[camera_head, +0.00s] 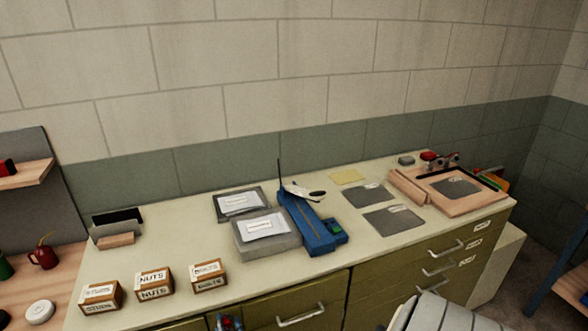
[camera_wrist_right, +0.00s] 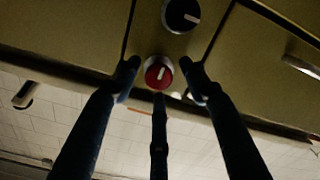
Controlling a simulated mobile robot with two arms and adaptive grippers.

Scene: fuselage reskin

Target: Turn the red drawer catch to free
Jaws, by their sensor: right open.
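The red drawer catch (camera_wrist_right: 159,73) is a round red knob with a pale rim and a white pointer mark. In the right wrist view it sits on a narrow strip between two olive drawer fronts; its pointer runs nearly up the picture, leaning slightly right. My right gripper (camera_wrist_right: 163,76) is open, with dark fingertips on either side of the catch and a third finger below it. Whether any finger touches it I cannot tell. My left gripper is not in view.
A black dial (camera_wrist_right: 181,14) with a white mark is just above the catch. Drawer handles (camera_head: 300,315) stick out nearby. The counter (camera_head: 330,245) above carries labelled boxes (camera_head: 154,282), a blue tool (camera_head: 308,222) and a wooden tray (camera_head: 450,186).

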